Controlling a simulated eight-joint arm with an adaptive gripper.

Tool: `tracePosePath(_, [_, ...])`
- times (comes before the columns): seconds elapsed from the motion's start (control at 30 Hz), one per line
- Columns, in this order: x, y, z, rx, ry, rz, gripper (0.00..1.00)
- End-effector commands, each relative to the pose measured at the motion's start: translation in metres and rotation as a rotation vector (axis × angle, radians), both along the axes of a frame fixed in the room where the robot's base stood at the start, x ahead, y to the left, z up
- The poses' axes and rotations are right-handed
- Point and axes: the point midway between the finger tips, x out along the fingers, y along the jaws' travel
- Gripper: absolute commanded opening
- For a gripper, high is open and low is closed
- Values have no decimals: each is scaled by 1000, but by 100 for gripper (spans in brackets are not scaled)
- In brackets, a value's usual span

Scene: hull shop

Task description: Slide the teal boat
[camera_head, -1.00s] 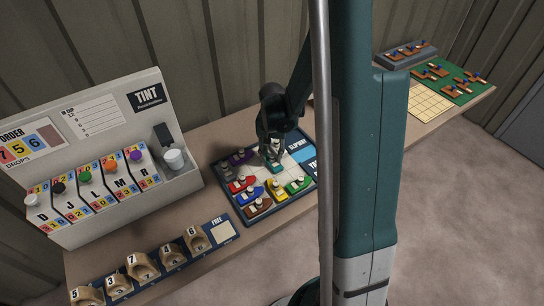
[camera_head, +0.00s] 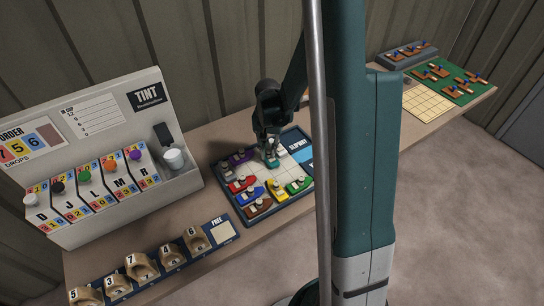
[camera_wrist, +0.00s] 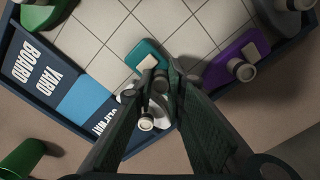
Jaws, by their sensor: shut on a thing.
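The teal boat (camera_head: 272,163) is on the tray board (camera_head: 238,216), toward its back edge. In the wrist view the teal hull (camera_wrist: 147,54) with a cream deck block shows just past my fingertips. My gripper (camera_head: 267,142) comes down over it from above. Its fingers (camera_wrist: 160,88) are shut on the boat, and they hide part of it. The light blue slipway panel (camera_head: 295,146) is at the board's back right, and it also shows in the wrist view (camera_wrist: 86,102). A purple boat (camera_head: 237,157) is left of the teal one, apart from it.
Red (camera_head: 240,185), blue (camera_head: 249,194), yellow (camera_head: 274,190), green (camera_head: 299,185) and brown (camera_head: 258,206) boats fill the front of the board. A raised dark rim encloses the board. The tint dispenser (camera_head: 100,160) stands left.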

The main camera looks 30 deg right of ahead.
Motion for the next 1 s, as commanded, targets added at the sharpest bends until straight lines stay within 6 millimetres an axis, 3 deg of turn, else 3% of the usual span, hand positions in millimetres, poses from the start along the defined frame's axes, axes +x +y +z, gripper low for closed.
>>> tracePosePath(0.1, [23,1,-2,1,-1,2,0])
tracePosePath(0.2, [34,0,-1,0,0,2,0])
tracePosePath(0.5, [40,0,1,1,-4,1,0])
tracePosePath(0.53, [40,0,1,0,-4,1,15])
tracePosePath(0.63, [40,0,1,0,-4,1,28])
tracePosePath(1.0, [37,0,1,0,-1,1,29])
